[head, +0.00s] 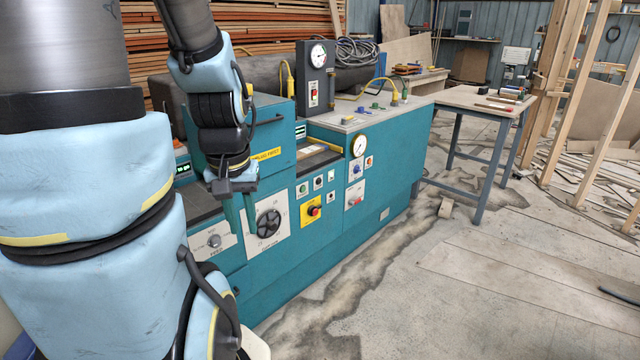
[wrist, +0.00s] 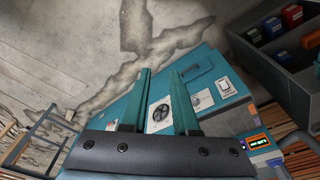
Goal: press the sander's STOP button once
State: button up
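The sander is a long teal machine (head: 290,262) in the middle of the head view, also visible in the wrist view (wrist: 196,72). Its front has a yellow plate with a red button (head: 312,210), and small green and dark buttons (head: 303,190) above it. The labels are too small to read, so I cannot tell which one is STOP. A black dial (head: 267,222) sits left of the yellow plate. My gripper (wrist: 160,71) has two teal fingers, apart and empty; the dial shows between them in the wrist view. The yellow plate does not show there.
A gauge panel (head: 358,170) with more buttons is further right on the front. A dark control box (head: 316,80) and yellow cables stand on top. A workbench (head: 465,98) is beyond the right end. Open concrete floor (head: 400,285) lies before the machine.

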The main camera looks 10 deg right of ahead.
grip_shut()
dwell(0.8)
